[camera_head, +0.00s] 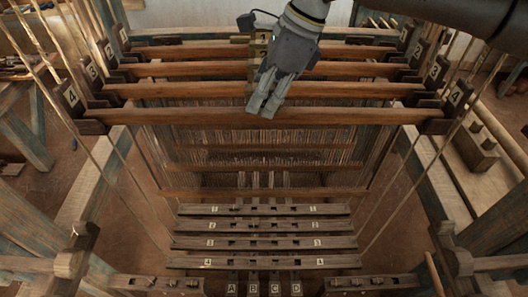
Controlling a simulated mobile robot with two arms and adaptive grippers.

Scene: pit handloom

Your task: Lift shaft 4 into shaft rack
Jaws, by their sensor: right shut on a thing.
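Shaft 4 (340,116) is the nearest of several long brown wooden bars that lie across the loom. Its ends reach the dark rack blocks marked 4 at the left (71,96) and the right (455,97); I cannot tell if they are fully seated there. My right gripper (263,104) comes down from the top right and is shut on the bar of shaft 4, left of its middle. The fingers hide a short part of the bar. My left gripper is not in view.
The other shaft bars (350,90) lie behind, between blocks marked 3, 2 and 1. Heddles hang below. Numbered wooden slats (335,262) lie lower down, above pedals marked A to D (253,290). Slanting cords and frame posts (60,215) flank both sides.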

